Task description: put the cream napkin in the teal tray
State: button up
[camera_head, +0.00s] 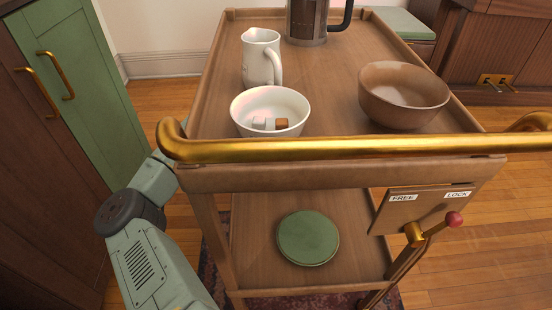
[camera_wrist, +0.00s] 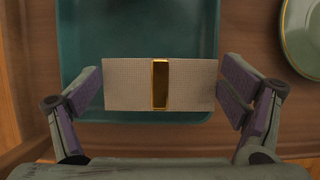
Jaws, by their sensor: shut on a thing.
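In the wrist view the cream napkin (camera_wrist: 120,84) is a folded cloth strip with a gold band (camera_wrist: 160,84) around its middle. My gripper (camera_wrist: 160,88) is shut on it, with one finger at each end of the napkin. The teal tray (camera_wrist: 140,35) is below, behind the napkin in this view, and the napkin overlaps the front part of the tray. I cannot tell the gap between the napkin and the tray floor. In the head view neither the napkin, the tray nor my gripper shows; only part of my arm is at the lower left.
A green plate (camera_head: 308,238) lies on the cart's lower shelf; a green plate edge (camera_wrist: 300,40) is right of the tray. The cart's top holds a white pitcher (camera_head: 261,62), white bowl (camera_head: 270,105), wooden bowl (camera_head: 402,100) and press (camera_head: 306,22). A brass rail (camera_head: 340,148) crosses the front.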

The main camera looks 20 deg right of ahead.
jog(key=w, duration=0.1)
jog(key=w+d, duration=0.1)
jog(key=shift+w+f, duration=0.2)
jog(key=shift+w, duration=0.1)
jog(key=shift+f+b, duration=0.65)
jog(key=shift+f, duration=1.05)
jog(key=shift+f, duration=0.2)
jog(key=o, duration=0.8)
jog(key=p+v, duration=0.1)
jog(key=v, duration=0.7)
jog(key=shift+d+p, duration=0.1)
jog(key=shift+p, duration=0.25)
